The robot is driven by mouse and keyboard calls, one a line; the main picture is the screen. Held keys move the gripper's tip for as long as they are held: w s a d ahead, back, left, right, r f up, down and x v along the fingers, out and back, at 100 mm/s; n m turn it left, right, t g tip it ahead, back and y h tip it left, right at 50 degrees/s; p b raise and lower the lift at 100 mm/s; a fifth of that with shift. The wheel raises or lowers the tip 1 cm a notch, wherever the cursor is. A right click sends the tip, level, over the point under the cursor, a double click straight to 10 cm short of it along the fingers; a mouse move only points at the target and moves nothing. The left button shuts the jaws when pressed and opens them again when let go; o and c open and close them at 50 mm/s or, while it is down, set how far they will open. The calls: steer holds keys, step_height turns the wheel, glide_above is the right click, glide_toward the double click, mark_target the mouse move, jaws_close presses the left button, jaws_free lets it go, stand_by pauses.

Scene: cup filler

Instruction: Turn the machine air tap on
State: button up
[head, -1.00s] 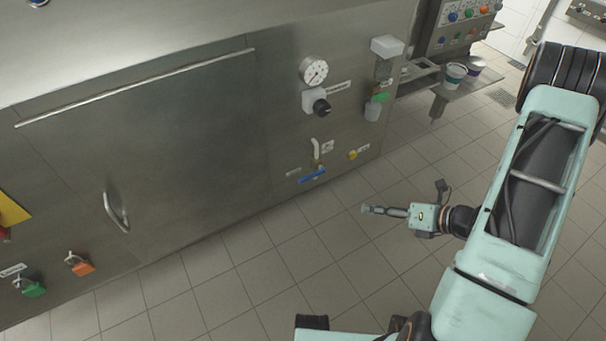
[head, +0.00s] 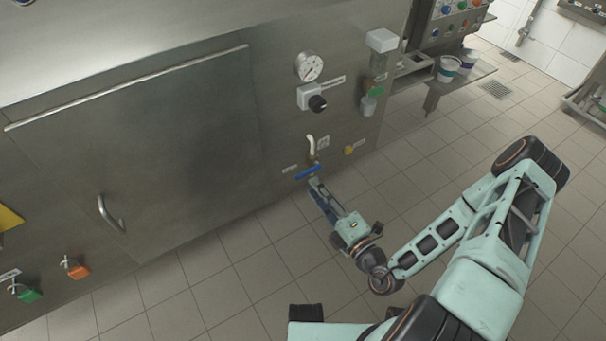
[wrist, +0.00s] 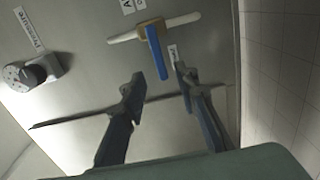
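The air tap has a blue lever handle (head: 308,172) low on the machine's steel front, below a short white pipe (head: 311,145). The wrist view shows the handle (wrist: 156,65) standing across the line of the white pipe (wrist: 183,20), on a brass valve body (wrist: 150,29). My gripper (head: 317,184) is at the tap, just below the handle in the head view. In the wrist view its two fingers (wrist: 158,82) are apart, with the handle's free end showing between their tips. I cannot tell whether they touch it.
The tiled floor (head: 215,290) in front is clear.

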mark_target(304, 176)
steer(key=b+x, duration=0.1)
steer(key=x, duration=0.6)
steer(key=shift+w, duration=0.1)
jaws_close()
